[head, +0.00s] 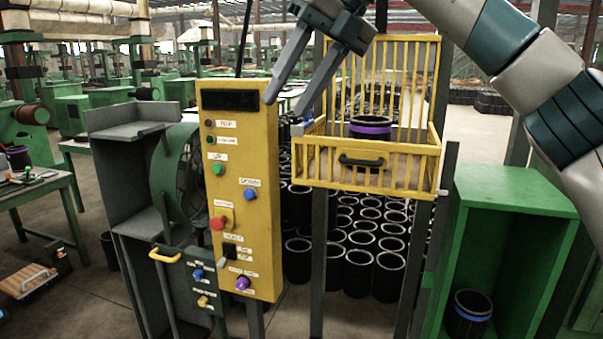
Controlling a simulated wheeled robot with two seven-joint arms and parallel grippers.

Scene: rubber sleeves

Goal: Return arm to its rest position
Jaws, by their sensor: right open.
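My right gripper (286,104) is open and empty. It hangs at the top middle, in front of the yellow control panel's upper right and the left side of the yellow basket. My right arm comes in from the upper right. A black sleeve with a purple band (370,128) sits upright in the yellow basket (425,165), apart from the gripper. The yellow control panel (240,280) stands left of the basket with labelled buttons, a red button (217,222) and a purple knob (243,282). My left gripper is not in view.
A green cabinet (507,188) at the right holds a black sleeve with a blue band (469,313). Many black sleeves (360,272) stand on the floor behind the basket. A grey machine frame (128,190) stands at the left. A green table (40,190) is at the far left.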

